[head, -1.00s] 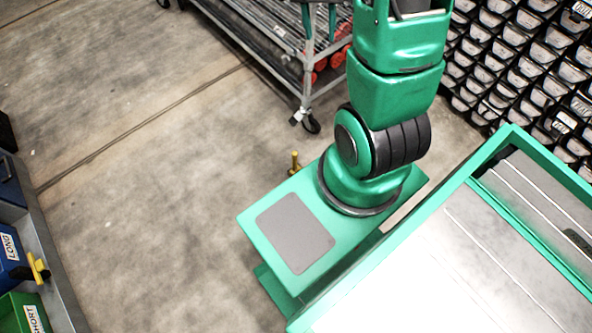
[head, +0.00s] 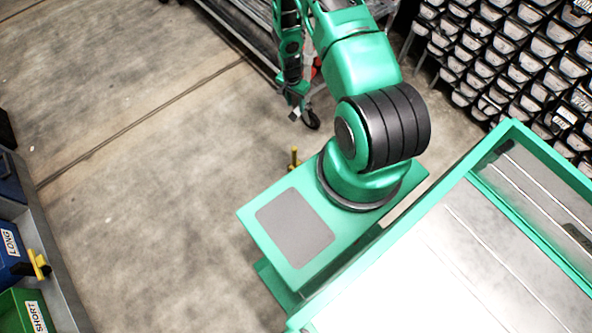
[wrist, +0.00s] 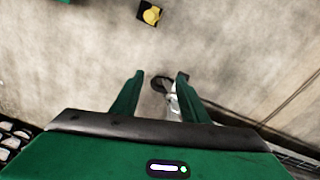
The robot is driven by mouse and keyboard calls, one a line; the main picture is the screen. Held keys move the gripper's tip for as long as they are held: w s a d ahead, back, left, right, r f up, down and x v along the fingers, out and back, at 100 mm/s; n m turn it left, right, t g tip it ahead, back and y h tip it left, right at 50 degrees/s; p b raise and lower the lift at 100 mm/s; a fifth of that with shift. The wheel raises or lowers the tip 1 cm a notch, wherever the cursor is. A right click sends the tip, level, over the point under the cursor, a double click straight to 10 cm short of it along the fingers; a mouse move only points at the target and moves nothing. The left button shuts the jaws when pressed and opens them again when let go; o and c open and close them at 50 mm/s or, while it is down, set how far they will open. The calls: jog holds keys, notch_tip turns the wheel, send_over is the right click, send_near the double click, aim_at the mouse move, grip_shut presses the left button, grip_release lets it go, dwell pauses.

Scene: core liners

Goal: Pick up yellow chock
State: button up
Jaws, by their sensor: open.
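A yellow piece on a dark base (wrist: 150,14), likely the chock, lies on the concrete floor at the top of the wrist view. In the head view a small yellow upright thing (head: 294,158) shows just beyond my green base, partly hidden by it; it may be the same chock. Another yellow and black piece (head: 38,264) sits at the bins on the left. My gripper (wrist: 160,78) is open, its green fingers apart and empty, with the chock well beyond the fingertips. In the head view my gripper (head: 298,100) hangs by the cart's caster.
A grey metal cart (head: 262,30) stands at the back, its caster (wrist: 160,84) showing between my fingers. Stacked dark tubes with pale ends (head: 510,55) fill the right. Blue and green bins (head: 22,310) stand left. Open floor lies between.

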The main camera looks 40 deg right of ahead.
aim_at(295, 148)
jog(key=s+a+f+m, duration=0.1)
jog(key=s+a+f, duration=0.1)
jog(key=f, duration=0.4)
jog(key=s+a+f+m, duration=0.1)
jog(key=s+a+f, duration=0.1)
jog(key=f, duration=0.4)
jog(key=s+a+f+y, duration=0.1)
jog(key=s+a+f, duration=0.1)
jog(key=f, duration=0.4)
jog(key=shift+s+a+f+m, duration=0.15)
jog(key=shift+s+f+m, duration=0.25)
jog(key=shift+s, duration=0.4)
jog(key=shift+a+f, duration=0.1)
jog(key=shift+f, duration=5.45)
grip_shut()
